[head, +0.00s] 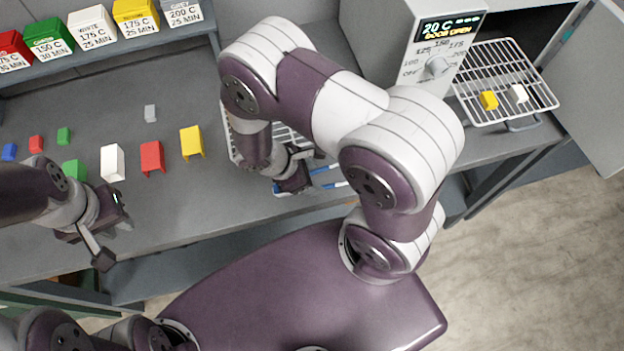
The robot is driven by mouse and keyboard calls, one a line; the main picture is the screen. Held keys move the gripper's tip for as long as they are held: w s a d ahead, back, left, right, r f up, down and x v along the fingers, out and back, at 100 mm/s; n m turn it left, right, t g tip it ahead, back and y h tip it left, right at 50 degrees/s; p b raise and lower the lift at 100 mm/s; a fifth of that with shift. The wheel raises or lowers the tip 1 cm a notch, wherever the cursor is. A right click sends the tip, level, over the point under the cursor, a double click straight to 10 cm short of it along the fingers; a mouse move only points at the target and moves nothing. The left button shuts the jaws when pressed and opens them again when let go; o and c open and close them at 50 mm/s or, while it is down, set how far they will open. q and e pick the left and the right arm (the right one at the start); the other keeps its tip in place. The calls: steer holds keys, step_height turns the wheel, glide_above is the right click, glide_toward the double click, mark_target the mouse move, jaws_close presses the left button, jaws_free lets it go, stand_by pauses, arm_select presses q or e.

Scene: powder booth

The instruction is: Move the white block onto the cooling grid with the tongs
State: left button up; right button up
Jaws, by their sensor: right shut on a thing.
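A small white block (519,93) sits on the oven's pulled-out wire rack (485,60), to the right of a small yellow block (488,100). The cooling grid (232,148) lies on the bench, largely hidden behind my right arm. My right gripper (296,180) is low over the front of the bench, shut on the blue tongs (328,185); their paired strips stick out to its right. Whether the tongs touch the bench I cannot tell. My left gripper (112,228) is open and empty above the bench's front left.
A larger white piece (112,163) stands among red, yellow and green ones on the bench, with small coloured blocks behind. Labelled boxes (92,27) line the back shelf. The oven (430,50) reads 20 C, door open; its door (590,90) swings out right.

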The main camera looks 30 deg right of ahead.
step_height(320, 180, up, 10)
steer(key=p, duration=0.9)
